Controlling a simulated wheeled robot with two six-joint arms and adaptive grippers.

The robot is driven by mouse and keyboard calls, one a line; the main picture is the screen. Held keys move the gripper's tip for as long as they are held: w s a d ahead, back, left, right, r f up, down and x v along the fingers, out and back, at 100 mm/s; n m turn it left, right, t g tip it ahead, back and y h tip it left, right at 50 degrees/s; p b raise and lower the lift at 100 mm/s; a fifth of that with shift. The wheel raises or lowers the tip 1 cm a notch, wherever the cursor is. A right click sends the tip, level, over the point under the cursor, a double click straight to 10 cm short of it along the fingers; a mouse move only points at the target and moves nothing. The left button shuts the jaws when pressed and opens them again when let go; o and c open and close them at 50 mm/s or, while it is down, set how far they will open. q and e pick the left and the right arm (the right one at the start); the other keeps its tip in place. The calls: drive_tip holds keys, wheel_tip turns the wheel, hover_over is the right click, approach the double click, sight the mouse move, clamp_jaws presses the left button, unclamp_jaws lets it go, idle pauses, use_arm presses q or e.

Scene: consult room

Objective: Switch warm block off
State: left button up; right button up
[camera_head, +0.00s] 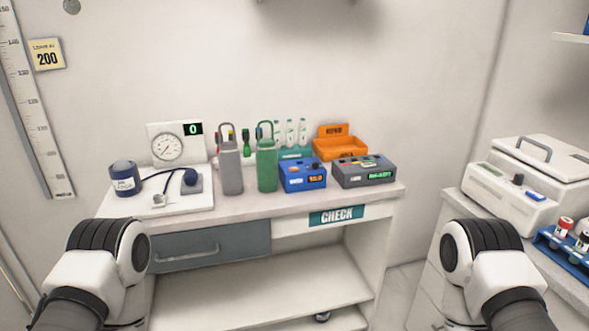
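Two small block devices stand side by side on the right part of the table. The other is a dark grey block (363,172) with a lit green display and small controls on top. The lettering is too small to read surely, so I cannot tell which is the warm block. My two arms show at the lower left and lower right, well apart from the blocks. No gripper fingers show on either arm.
On the white table (290,208) stand a dial gauge (168,148), a navy jar (125,178), grey (230,167) and green (267,168) bottles, and an orange bin (339,148). A white lidded machine (545,165) and a blue tube rack (565,256) stand at the right. The table's front strip is clear.

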use_arm(q)
clamp_jaws()
idle(1.0)
